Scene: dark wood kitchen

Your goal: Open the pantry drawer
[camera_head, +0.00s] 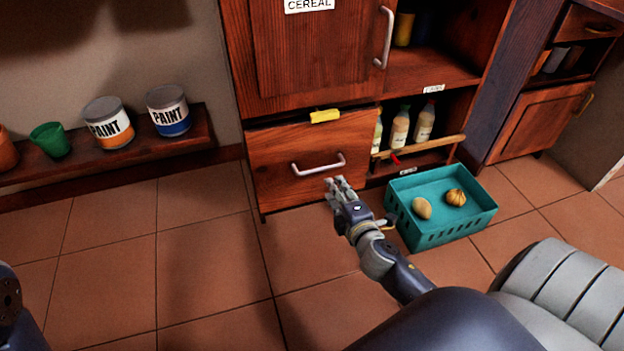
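The pantry drawer (285,155) is a wooden front low in the tall cabinet, below the door marked CEREAL. It looks shut. Its silver bar handle (318,166) runs across its middle. A yellow tag (324,116) sits at its top edge. My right gripper (336,183) is just below and in front of the handle's right end, with its fingers pointing at the drawer. The fingers appear apart, and nothing shows between them. I cannot tell whether they touch the handle. My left gripper is not in view; only a dark part of mine shows at the lower left edge.
A teal crate (440,235) with two rounded food items stands on the floor right of my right gripper. Open shelves with bottles (400,128) are right of the drawer. A low shelf (110,165) with paint cans is at the left. The tiled floor before the drawer is clear.

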